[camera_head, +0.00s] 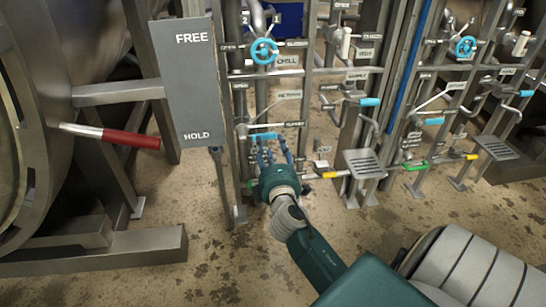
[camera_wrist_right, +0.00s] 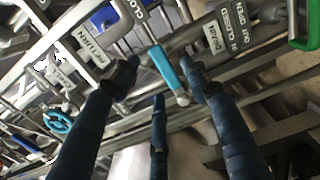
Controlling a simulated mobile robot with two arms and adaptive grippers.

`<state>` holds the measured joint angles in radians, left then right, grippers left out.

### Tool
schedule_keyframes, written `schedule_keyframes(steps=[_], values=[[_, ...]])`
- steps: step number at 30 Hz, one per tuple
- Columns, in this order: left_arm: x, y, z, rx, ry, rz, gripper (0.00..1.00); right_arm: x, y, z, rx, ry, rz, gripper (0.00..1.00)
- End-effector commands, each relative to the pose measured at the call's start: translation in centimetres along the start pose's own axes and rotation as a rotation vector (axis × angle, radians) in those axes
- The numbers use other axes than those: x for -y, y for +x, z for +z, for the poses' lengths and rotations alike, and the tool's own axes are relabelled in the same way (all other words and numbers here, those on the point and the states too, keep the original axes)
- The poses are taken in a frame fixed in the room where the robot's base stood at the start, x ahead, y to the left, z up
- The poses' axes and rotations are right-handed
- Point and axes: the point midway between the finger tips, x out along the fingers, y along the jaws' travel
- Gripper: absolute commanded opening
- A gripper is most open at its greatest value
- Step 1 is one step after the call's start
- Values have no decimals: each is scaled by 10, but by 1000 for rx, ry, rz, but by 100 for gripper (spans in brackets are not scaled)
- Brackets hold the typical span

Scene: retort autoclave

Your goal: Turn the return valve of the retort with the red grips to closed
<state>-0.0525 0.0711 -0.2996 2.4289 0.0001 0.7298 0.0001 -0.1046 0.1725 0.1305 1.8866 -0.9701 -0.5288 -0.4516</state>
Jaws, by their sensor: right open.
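The retort (camera_head: 88,35) at the left carries a lever with a red grip (camera_head: 135,140). On the pipe stand beside it is a RETURN label (camera_head: 291,95), which also shows in the wrist view (camera_wrist_right: 90,53). A lever with a cyan grip (camera_head: 263,136) sits below that label. In the wrist view the cyan grip (camera_wrist_right: 165,68) lies between my spread right fingers. My right gripper (camera_head: 272,148) is open just below and in front of it. Whether a finger touches the grip I cannot tell. My left gripper is out of view.
A FREE/HOLD plate (camera_head: 190,82) stands left of the valves. A cyan CHILL handwheel (camera_head: 263,51) is above. A DRAIN label (camera_wrist_right: 213,37) and a green handle (camera_wrist_right: 304,25) are close by. A grated step (camera_head: 367,163) stands at right. Pipes crowd the area; floor in front is clear.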

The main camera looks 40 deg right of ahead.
Motion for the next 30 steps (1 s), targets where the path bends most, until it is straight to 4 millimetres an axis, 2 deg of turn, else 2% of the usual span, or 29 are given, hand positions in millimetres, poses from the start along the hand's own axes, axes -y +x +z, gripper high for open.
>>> schedule_keyframes(steps=[3, 10, 30], values=[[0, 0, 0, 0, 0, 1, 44, 1, -26, 0, 1, 2, -2, 46], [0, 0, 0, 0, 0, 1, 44, 0, -52, 0, 1, 1, 0, 46], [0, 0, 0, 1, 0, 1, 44, -2, -56, -3, -9, 8, 3, 46]])
